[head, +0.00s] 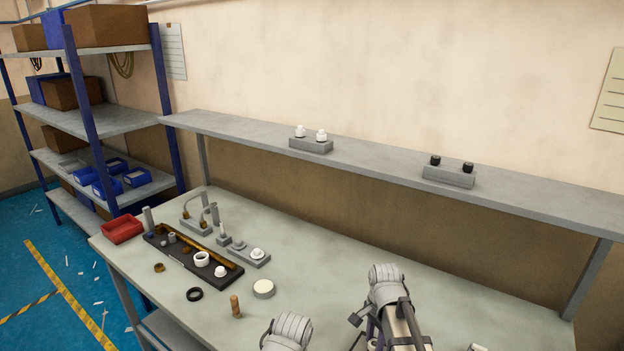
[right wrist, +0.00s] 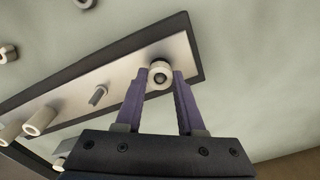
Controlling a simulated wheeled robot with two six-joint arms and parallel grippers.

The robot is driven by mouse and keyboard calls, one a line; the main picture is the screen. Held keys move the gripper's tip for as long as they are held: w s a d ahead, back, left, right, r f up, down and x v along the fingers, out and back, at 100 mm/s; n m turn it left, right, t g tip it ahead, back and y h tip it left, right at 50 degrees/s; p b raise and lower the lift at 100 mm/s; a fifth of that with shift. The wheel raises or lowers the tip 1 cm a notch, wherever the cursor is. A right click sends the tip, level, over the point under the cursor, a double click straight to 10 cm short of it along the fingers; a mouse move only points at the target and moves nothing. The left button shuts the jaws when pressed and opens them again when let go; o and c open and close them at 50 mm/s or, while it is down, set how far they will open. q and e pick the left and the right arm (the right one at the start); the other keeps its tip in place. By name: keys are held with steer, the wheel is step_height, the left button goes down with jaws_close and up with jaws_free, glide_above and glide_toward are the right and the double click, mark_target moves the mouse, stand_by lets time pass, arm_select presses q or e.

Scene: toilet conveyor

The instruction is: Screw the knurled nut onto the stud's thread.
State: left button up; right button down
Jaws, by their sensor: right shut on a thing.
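In the right wrist view my right gripper (right wrist: 159,88) has its two purple fingers shut on a pale round nut (right wrist: 160,70), one on each side. The nut's dark bore faces the camera, and something roundish shows inside it. The nut is over the end of a light metal plate (right wrist: 135,67) with a dark border. I cannot tell whether it touches the plate or how it sits on a stud. A short grey pin (right wrist: 98,95) stands farther along the plate. In the head view the fingertips and nut cannot be made out, and my left gripper is not visible.
The shelf (head: 380,158) runs behind. The table's right is mostly clear.

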steer(key=shift+m, duration=0.8)
steer(key=shift+m, duration=1)
steer(key=c, duration=0.8)
jaws_free()
steer(key=shift+c, duration=0.2)
steer(key=shift+r, duration=0.1)
step_height(320, 180, up, 3)
steer(key=p, duration=0.3)
